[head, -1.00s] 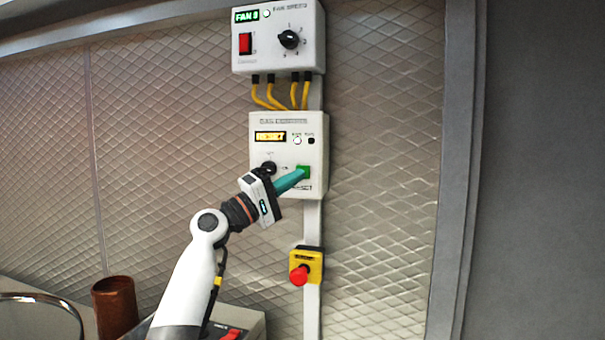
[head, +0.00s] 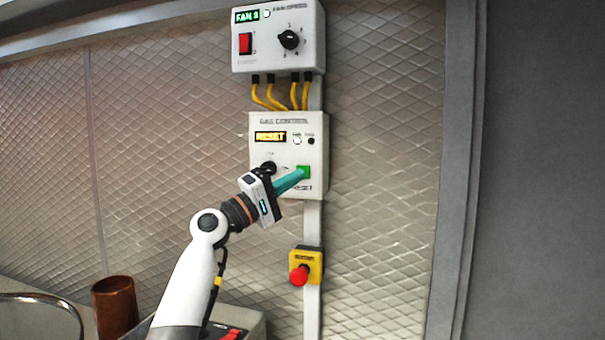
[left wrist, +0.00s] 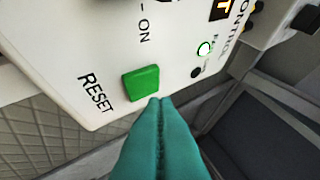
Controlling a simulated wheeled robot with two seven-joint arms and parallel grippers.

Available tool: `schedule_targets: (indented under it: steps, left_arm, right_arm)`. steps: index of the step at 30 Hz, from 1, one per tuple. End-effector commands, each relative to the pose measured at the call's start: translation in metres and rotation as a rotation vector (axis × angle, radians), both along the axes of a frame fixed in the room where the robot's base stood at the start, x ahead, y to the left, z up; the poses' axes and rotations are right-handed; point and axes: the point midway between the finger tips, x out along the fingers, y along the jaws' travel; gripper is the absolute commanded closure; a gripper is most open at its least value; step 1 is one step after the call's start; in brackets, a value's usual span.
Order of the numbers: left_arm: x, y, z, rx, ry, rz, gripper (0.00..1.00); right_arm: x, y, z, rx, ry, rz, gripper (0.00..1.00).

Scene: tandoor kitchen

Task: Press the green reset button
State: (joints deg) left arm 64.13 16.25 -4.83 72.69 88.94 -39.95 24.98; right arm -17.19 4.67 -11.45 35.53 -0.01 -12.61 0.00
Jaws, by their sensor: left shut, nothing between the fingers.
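The green reset button (head: 304,171) is a square on the lower right of the white gas control box (head: 262,190), which is fixed to the wall. Its display (head: 270,137) reads RESET in amber. My left gripper (head: 300,175) is shut and empty, its teal fingertips right at the button. In the left wrist view the green button (left wrist: 141,82) lies just beyond the closed fingertips (left wrist: 160,101), beside the printed word RESET. The tips appear at the button's lower right edge; I cannot tell whether they touch it. My right gripper is not in view.
A black knob (head: 268,168) sits left of the button. The fan box (head: 263,62) hangs above, joined by yellow cables (head: 280,95). A red stop button (head: 299,275) on a yellow box is below. A brown cup (head: 116,308) stands at lower left.

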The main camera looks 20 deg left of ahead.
Motion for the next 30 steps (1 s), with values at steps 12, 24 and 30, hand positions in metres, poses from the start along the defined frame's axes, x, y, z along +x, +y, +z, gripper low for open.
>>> schedule_targets:
  steps: [12, 24, 30]
  left_arm:
    - [0.0011, -0.0001, 0.0, 0.0, 0.0, 0.0, 1.0]
    - [0.0082, -0.0004, 0.0007, -0.001, -0.001, 0.0, 1.0]
    - [0.0085, -0.0004, 0.0005, 0.0, 0.0, 0.0, 1.0]
  right_arm:
    - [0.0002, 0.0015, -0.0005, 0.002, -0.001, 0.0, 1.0]
    - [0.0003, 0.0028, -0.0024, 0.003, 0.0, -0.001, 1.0]
    - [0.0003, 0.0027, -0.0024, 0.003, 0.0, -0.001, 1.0]
